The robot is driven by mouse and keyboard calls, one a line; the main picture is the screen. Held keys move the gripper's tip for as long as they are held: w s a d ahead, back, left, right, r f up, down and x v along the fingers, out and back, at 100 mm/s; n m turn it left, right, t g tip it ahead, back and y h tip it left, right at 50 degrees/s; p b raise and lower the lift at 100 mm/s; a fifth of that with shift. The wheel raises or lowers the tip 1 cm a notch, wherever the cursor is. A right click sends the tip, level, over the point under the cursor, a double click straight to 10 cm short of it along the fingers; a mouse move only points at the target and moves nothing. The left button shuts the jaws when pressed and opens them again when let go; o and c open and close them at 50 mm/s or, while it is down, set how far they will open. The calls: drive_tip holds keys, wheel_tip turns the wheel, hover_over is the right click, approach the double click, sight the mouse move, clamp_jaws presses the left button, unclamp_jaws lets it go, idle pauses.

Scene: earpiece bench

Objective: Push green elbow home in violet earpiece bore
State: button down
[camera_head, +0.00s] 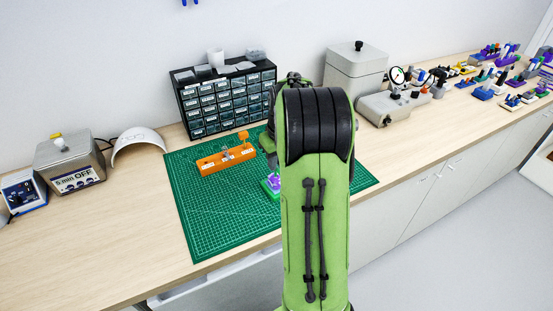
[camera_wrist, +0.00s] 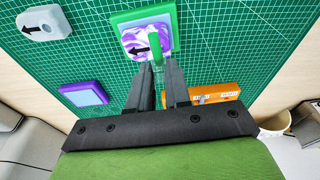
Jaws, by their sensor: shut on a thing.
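The violet earpiece (camera_wrist: 140,36), marbled violet and white with a black arrow, sits in a green square holder (camera_wrist: 120,20) on the cutting mat in the wrist view. A bit of violet and green also shows beside my arm in the head view (camera_head: 272,184). My gripper (camera_wrist: 158,65) is shut on the green elbow (camera_wrist: 158,52), a slim green piece between the fingertips. The elbow reaches to the right part of the earpiece. The bore is hidden, so I cannot tell how deep the elbow sits. My arm hides the gripper in the head view.
An orange fixture (camera_head: 227,159) stands on the green mat (camera_head: 200,220); a violet square block (camera_wrist: 84,94) and a pale arrow-marked piece (camera_wrist: 43,23) lie left in the wrist view. A drawer cabinet (camera_head: 225,100) stands behind. The mat's front left is clear.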

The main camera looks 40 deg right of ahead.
drive_tip(key=shift+f+b, duration=0.95)
drive_tip(key=shift+f, duration=0.45)
idle(0.5)
drive_tip(key=c, duration=1)
unclamp_jaws()
drive_tip(key=shift+r, duration=0.15)
wheel_tip(320, 180, up, 15)
drive_tip(key=s+p, duration=0.2)
drive_tip(key=p, duration=0.2)
drive_tip(key=shift+s+a+r, duration=0.15)
drive_tip(key=shift+s+a, duration=0.15)
drive_tip(key=shift+s, duration=0.1)
